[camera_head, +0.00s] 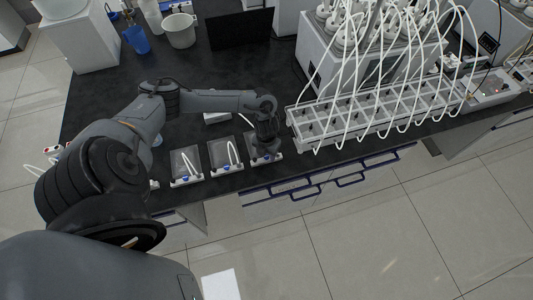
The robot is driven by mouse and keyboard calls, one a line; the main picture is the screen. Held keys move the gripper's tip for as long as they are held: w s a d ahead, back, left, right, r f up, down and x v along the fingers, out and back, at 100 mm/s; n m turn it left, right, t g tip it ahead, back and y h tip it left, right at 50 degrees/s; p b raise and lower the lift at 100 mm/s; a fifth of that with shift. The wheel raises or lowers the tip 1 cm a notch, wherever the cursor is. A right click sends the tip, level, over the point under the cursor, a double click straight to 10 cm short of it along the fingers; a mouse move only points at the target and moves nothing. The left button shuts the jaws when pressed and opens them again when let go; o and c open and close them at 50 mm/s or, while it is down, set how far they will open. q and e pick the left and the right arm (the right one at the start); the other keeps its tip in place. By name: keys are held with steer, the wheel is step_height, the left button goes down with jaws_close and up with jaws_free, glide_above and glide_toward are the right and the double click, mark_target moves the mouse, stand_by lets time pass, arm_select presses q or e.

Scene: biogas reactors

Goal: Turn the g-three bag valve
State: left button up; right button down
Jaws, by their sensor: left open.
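Several flat grey gas bags lie in a row along the front edge of the dark bench, each with a blue valve and a white tube at its front side. Their labels are too small to read, so I cannot tell which is g-three. The left bag (184,158) and the middle bag (221,150) are uncovered. My left gripper (265,150) points down, open, over the rightmost visible bag (254,154). It hides much of that bag and its valve; I cannot tell whether it touches the valve. My right gripper is not in view.
A long white rack (375,110) with many white tubes stands just right of my left gripper. A white reactor unit (365,65) stands behind it. A blue cup (137,40) and a white bucket (180,31) are at the back left. Blue drawer handles (350,181) line the bench front.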

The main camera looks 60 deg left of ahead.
arm_select(q)
steer(key=shift+f, duration=0.2)
jaws_close()
